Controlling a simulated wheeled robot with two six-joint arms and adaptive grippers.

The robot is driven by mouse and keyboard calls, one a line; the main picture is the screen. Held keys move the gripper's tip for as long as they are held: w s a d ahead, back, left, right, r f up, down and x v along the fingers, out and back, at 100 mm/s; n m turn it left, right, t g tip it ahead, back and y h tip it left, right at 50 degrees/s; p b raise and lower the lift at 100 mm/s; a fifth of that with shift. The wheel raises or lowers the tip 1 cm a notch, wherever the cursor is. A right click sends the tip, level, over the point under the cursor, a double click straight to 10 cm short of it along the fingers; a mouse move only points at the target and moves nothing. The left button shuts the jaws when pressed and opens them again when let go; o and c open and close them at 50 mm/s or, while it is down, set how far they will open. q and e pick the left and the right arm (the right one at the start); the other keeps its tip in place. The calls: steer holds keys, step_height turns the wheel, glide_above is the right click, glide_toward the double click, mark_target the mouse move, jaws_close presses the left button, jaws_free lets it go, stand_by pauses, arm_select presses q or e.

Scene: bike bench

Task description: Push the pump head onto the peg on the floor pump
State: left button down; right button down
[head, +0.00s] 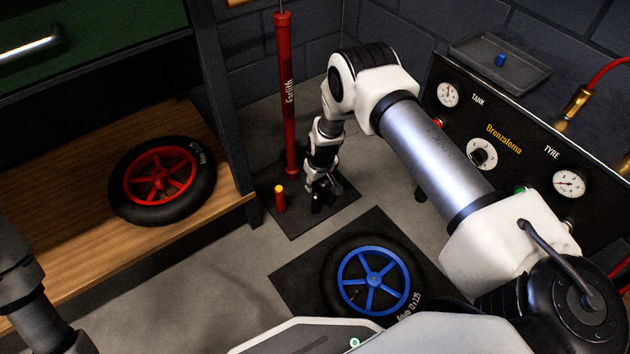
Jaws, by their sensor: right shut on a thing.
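The floor pump (288,110) stands upright on a black base plate (335,203) on the floor, with a tall red barrel. A short red peg with a yellow top (280,198) stands on the plate, left of my right gripper. My right gripper (318,198) points down low over the plate, beside the peg and apart from it. It is shut on a small dark thing, which looks like the pump head (316,209); the fingers hide most of it. The peg's top is bare. My left arm shows at the lower left, its gripper out of view.
A wheel with a red rim (160,178) lies on a wooden shelf (120,262) at the left. A wheel with a blue rim (373,280) lies on a dark mat (290,285) in front of the pump. A gauge panel (515,150) and grey tray (520,75) are at the right.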

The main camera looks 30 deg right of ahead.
steer(key=shift+f+b, duration=1.4)
steer(key=shift+f, duration=0.35)
steer(key=c, duration=0.7)
jaws_free()
steer(key=shift+r, duration=0.1)
